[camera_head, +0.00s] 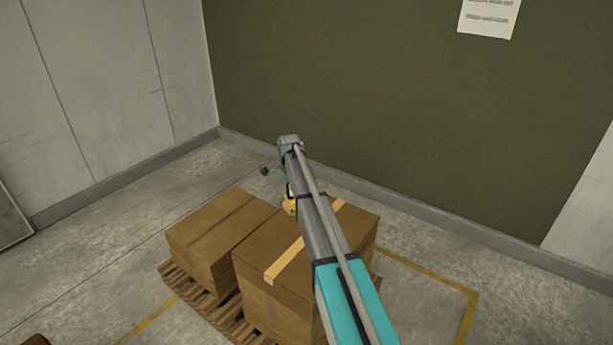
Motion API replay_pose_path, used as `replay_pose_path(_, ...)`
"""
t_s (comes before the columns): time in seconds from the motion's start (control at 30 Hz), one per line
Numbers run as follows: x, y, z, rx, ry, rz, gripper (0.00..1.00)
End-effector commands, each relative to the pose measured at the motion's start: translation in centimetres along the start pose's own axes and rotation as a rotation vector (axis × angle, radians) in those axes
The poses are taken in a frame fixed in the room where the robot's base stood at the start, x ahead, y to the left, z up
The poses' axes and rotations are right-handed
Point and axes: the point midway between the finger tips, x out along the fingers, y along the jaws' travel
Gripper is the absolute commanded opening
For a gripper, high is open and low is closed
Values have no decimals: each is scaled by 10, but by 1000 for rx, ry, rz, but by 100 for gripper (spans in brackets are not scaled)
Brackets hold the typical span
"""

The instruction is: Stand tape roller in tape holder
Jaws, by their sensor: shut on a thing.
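A small yellow-orange thing (290,205) with a dark spot shows just left of my arm, by the far edge of the taller carton. It may be the tape roller, but it is small and partly covered by my arm. I cannot tell whether it touches the carton or hangs above it. My arm reaches from the lower right to the middle of the view and bends down at its far end. I cannot make out my gripper's fingers; the arm hides that area. I see no tape holder in this view.
A taller carton (266,250) with a tan tape strip (290,262) and a lower carton (205,235) stand on a wooden pallet (180,287). Yellow floor lines (466,318) run around it. Walls close off the back and left. Bare concrete floor (85,255) lies left of the pallet.

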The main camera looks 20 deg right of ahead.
Motion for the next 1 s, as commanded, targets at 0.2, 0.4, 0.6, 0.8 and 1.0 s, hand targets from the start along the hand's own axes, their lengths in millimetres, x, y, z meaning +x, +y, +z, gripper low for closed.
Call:
replay_pose_path(0.2, -37, 65, 49, 108, 1, 0, 0)
replay_pose_path(0.4, -50, 92, 70, 169, 1, 0, 0)
replay_pose_path(0.6, -51, 98, 75, 187, 1, 0, 0)
replay_pose_path(0.8, -50, 97, 75, 186, 1, 0, 0)
replay_pose_path(1.0, -50, 97, 75, 185, 1, 0, 0)
